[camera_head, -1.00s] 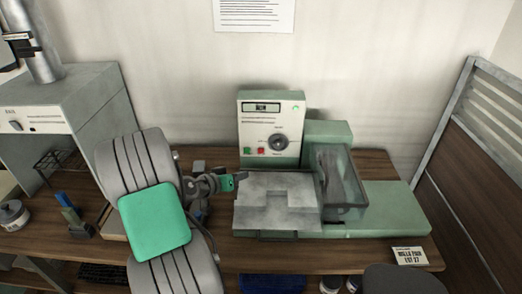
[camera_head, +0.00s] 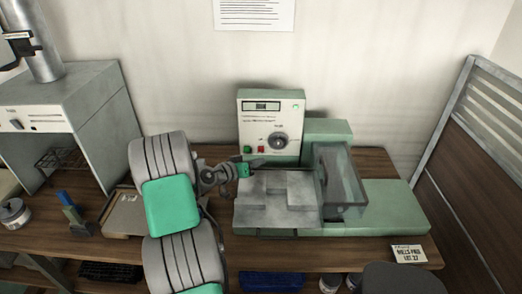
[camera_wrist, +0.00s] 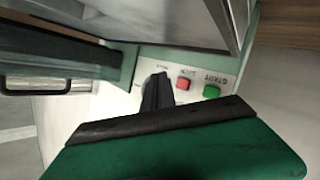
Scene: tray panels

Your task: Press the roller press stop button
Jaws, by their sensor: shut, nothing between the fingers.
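The roller press control panel (camera_head: 287,118) stands upright at the back of the bench, with a dark dial, a green button (camera_head: 247,150) and the red stop button (camera_head: 261,149). In the wrist view the red stop button (camera_wrist: 183,84) lies beside the green start button (camera_wrist: 211,91), their labels upside down. My gripper (camera_head: 259,162) is shut and empty, just below the panel's buttons. In the wrist view the shut fingers of my gripper (camera_wrist: 156,80) point at the panel, just left of the red button. Whether they touch the panel cannot be told.
The press's grey metal tray (camera_head: 270,205) lies right below my gripper. A clear guard (camera_head: 340,180) covers the rollers to its right. A fume-hood-like cabinet (camera_head: 60,110) stands at left. A small label card (camera_head: 408,253) lies at the bench's front right.

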